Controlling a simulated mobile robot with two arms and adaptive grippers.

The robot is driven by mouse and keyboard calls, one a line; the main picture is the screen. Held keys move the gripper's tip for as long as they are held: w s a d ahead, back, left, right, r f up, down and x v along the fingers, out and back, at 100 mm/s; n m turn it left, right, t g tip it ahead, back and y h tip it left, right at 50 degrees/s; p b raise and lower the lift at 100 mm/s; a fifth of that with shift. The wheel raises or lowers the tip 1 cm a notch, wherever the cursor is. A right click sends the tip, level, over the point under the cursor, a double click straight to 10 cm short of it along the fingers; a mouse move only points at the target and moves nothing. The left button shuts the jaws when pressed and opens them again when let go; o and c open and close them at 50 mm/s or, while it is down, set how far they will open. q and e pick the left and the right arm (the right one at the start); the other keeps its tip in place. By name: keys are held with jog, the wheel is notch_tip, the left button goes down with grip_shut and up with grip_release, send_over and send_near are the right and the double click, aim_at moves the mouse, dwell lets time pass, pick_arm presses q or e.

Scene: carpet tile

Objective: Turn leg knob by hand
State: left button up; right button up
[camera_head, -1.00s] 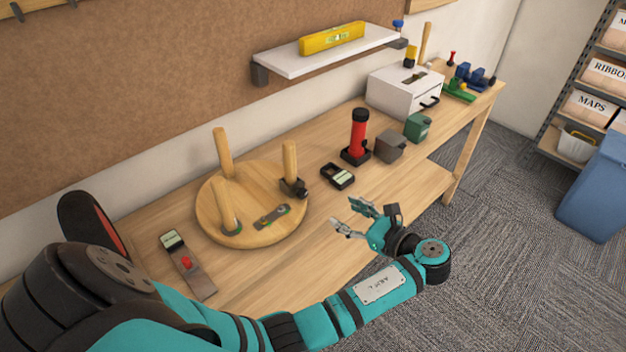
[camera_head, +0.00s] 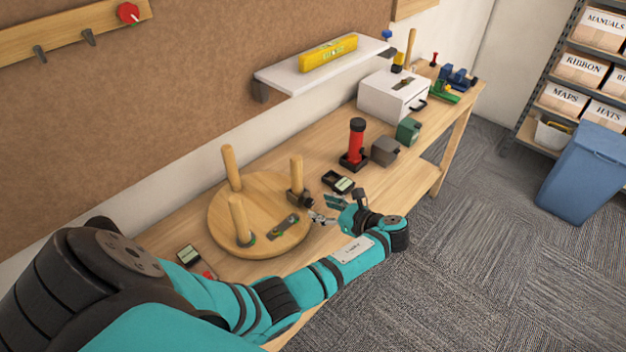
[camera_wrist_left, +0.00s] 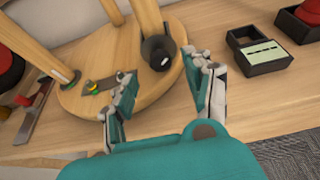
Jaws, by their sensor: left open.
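A round wooden stool top (camera_head: 222,222) lies on the workbench with three wooden legs standing up from it. A dark knob fitting (camera_head: 300,197) sits at the foot of the right-hand leg (camera_head: 296,172); in the left wrist view the knob (camera_wrist_left: 158,52) shows as a dark cylinder ahead of my fingers. My left gripper (camera_head: 323,208) is open and empty, just right of the knob and apart from it. In the left wrist view its two fingers (camera_wrist_left: 165,95) are spread, with bare bench and the stool's edge between them. My right gripper is out of view.
A small metal plate (camera_head: 283,227) lies on the stool top. A black tray (camera_head: 338,182) lies close behind my gripper. A red and black cylinder (camera_head: 356,145) and grey block (camera_head: 385,151) stand farther right. A display box (camera_head: 188,256) lies at front left.

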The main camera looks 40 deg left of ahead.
aim_at(311, 204)
pick_arm(q)
jog(key=x, duration=0.2)
jog(key=shift+w+a+f, duration=0.1)
jog(key=shift+a+f, duration=0.05)
jog(key=shift+a, duration=0.2)
jog(key=shift+x, duration=0.8)
grip_shut()
jog(key=shift+p, duration=0.55)
jog(key=shift+n+t, duration=0.4)
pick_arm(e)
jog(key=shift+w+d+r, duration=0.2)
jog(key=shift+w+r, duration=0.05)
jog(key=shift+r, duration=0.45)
